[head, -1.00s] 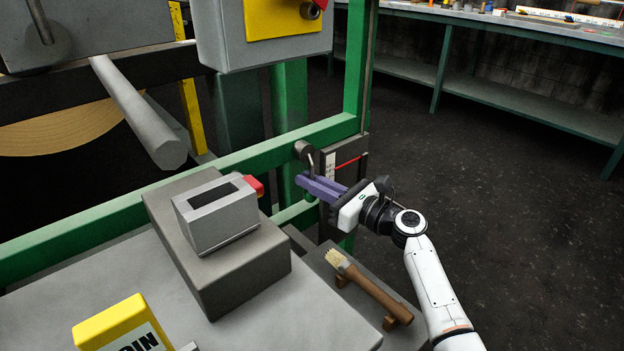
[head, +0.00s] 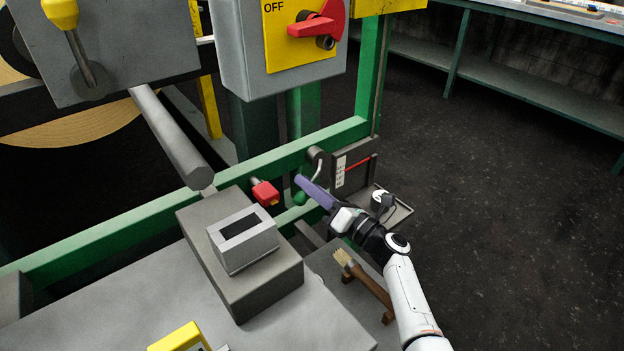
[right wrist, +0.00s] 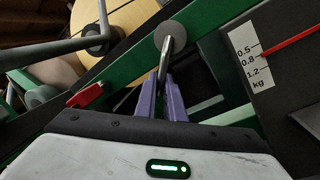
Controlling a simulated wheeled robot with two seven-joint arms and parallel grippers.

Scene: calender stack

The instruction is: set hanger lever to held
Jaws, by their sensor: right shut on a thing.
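A curved bare-metal lever (head: 318,167) hangs from a dark round pivot beside the weight scale on the green frame. I take it for the hanger lever. A green knob (head: 300,198) shows at its lower end. My right gripper (head: 301,182) reaches it from the lower right, its purple fingers shut on it. In the right wrist view the lever's rod (right wrist: 166,58) runs from the pivot down between the fingertips (right wrist: 161,80). The fingers hide part of the rod. No "held" mark is readable. My left gripper is not in view.
The scale plate (right wrist: 247,58) reads 0.5, 0.8, 1.2 kg, with a red pointer. A red-handled control (head: 265,193) is left of my fingers. A grey box (head: 243,240), a brush (head: 365,282) and a red OFF switch (head: 320,27) are nearby. Floor at right is clear.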

